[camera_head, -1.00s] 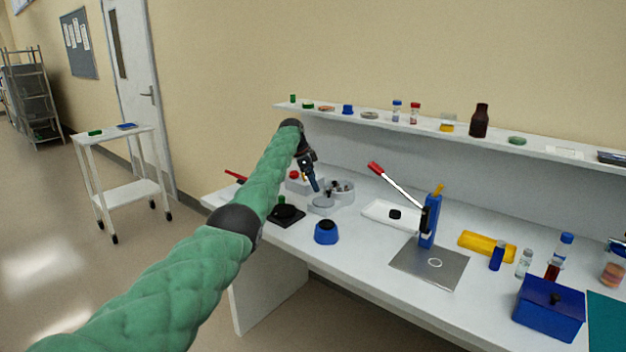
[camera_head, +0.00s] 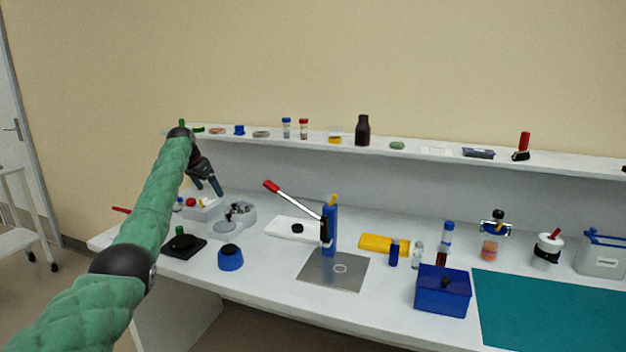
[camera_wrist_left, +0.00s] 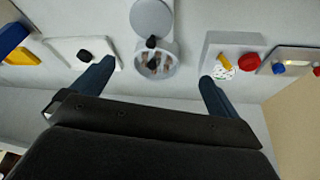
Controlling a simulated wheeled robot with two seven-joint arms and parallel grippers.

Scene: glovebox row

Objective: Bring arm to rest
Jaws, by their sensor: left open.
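My left arm, in a green quilted sleeve, comes in from the left in the head view. Its gripper (camera_head: 207,186) is above the back left of the white bench (camera_head: 290,325), below the shelf. In the left wrist view the gripper (camera_wrist_left: 152,85) shows two dark blue fingers spread wide with nothing between them. A round grey container (camera_wrist_left: 172,66) with its lid tilted open and brown pieces inside shows beyond the fingers; it also shows in the head view (camera_head: 248,219). The fingers look apart from it. My right gripper is not in view.
A shelf (camera_head: 340,146) with bottles and caps runs along the back. A blue press (camera_head: 329,228) with a red-tipped lever, a blue box (camera_head: 443,290) and a teal mat (camera_head: 545,315) occupy the bench. A white trolley (camera_head: 18,240) stands at the left edge.

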